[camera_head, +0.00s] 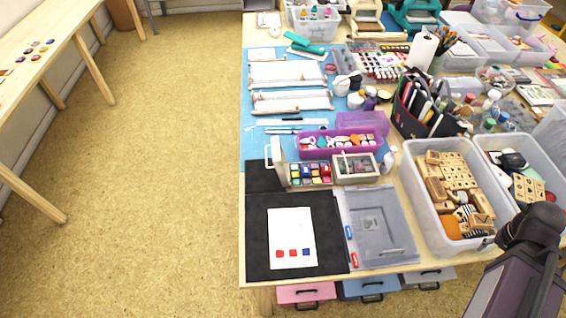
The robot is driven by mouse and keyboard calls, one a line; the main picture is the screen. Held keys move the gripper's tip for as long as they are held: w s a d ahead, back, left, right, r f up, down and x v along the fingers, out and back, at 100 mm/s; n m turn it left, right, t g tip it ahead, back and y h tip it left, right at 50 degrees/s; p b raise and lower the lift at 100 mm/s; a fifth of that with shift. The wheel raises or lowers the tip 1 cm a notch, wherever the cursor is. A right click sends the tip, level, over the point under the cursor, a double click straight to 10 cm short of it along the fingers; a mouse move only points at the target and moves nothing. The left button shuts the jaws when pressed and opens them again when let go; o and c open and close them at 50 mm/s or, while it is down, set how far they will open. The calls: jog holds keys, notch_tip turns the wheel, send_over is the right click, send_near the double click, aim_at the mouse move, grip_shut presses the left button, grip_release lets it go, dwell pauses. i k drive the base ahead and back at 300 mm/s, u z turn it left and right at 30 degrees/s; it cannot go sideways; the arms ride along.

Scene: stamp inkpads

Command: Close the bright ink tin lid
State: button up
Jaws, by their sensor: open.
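An ink tin with bright pads (310,174) sits on the table beyond the white sheet. Its pads are red, yellow, blue and other colours. Its lid (275,156) stands up open at the tin's left end. A second tin (356,167) stands to its right, touching or nearly touching; it looks covered, with duller contents. Part of my arm (510,290) shows at the lower right, far from the bright tin. I cannot make out my gripper's fingers in this view.
A black mat (262,262) with a white stamped sheet (291,232) lies in front. A grey flat case (378,245) is beside it. A purple box (312,153) stands behind the tins. A clear bin (414,212) of wooden stamps stands between my arm and the tins.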

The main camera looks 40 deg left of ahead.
aim_at(279, 161)
jog(key=z, duration=0.15)
jog(key=k, duration=1.75)
jog(key=u, duration=1.25)
jog(key=i, duration=0.95)
